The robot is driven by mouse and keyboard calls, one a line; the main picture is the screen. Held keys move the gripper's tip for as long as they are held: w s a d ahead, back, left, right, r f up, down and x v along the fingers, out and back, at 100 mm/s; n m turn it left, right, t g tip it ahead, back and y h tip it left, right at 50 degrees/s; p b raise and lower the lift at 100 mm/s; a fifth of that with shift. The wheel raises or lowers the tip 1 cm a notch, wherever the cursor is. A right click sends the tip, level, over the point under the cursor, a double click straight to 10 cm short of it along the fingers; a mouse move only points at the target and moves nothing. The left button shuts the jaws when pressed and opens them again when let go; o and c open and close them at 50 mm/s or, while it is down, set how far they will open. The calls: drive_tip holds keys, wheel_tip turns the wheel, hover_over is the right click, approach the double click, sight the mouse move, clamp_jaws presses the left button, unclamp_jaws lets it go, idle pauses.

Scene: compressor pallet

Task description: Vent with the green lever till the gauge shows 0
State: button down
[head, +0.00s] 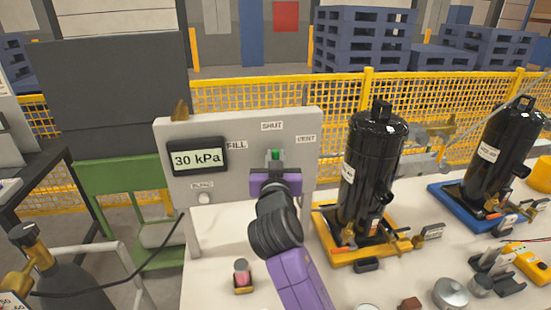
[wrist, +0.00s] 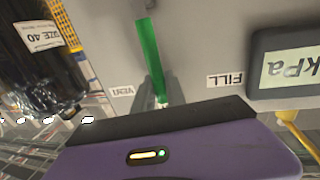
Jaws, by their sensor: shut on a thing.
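The gauge (head: 197,158) on the grey panel (head: 232,132) reads 30 kPa in the head view. My gripper (head: 275,166) is at the panel, shut on the green lever (head: 274,155), whose visible part lies below the SHUT label. FILL is to its left and VENT to its right.
A white knob (head: 204,198) sits low on the panel. A black compressor (head: 372,170) on a yellow base stands close right of my gripper, with another (head: 498,150) farther right. A small pink-filled jar (head: 242,275) stands on the white table left of my arm.

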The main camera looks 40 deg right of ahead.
idle(0.8)
drive_tip(key=s+d+m+b, duration=0.1)
drive_tip(key=m, duration=0.1)
drive_tip(key=s+d+f+m+b, duration=0.1)
drive_tip(key=d+m+b, duration=0.1)
drive_tip(key=shift+s+d+f+m+y, duration=0.1)
drive_tip(key=shift+s+d+m+y, duration=0.1)
drive_tip(key=shift+m+y, duration=0.15)
drive_tip(key=shift+s+d+f+m+g+y+b, duration=0.2)
drive_tip(key=shift+s+d+f+m+b, duration=0.1)
drive_tip(key=shift+d+m+b, duration=0.15)
drive_tip(key=shift+s+d+f+m+g+y+b, duration=0.15)
drive_tip(key=shift+s+d+f+m+b, duration=0.15)
drive_tip(key=shift+m, duration=0.2)
drive_tip(key=shift+s+d+f+m+y+b, duration=0.2)
drive_tip(key=shift+d+f+m+b, duration=0.15)
drive_tip(key=shift+m, duration=0.3)
drive_tip(key=shift+s+d+f+m+y+b, duration=0.25)
drive_tip(key=shift+d+f+m, duration=0.15)
drive_tip(key=shift+m, duration=0.25)
drive_tip(key=c, duration=1.4)
unclamp_jaws()
drive_tip(key=shift+o, duration=0.2)
drive_tip(key=shift+r, duration=0.1)
